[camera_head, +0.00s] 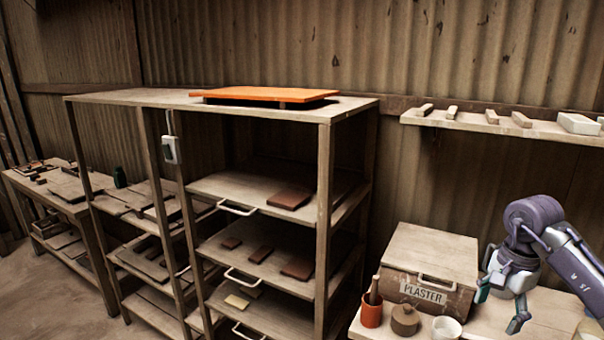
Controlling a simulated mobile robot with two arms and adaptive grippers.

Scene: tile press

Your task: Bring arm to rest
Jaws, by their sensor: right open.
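My right arm comes in from the right edge. Its gripper (501,306) hangs over the table at the lower right, fingers apart and nothing between them. It is just to the right of the box labelled PLASTER (432,252) and does not appear to hold it. My left gripper is not in the view.
The work table (483,329) bears an orange cup (371,315), a brown lidded jar (405,320) and a white cup (446,329). A wooden rack (325,190) with tiles stands left, an orange board (264,94) on top. A wall shelf (545,129) holds several blocks.

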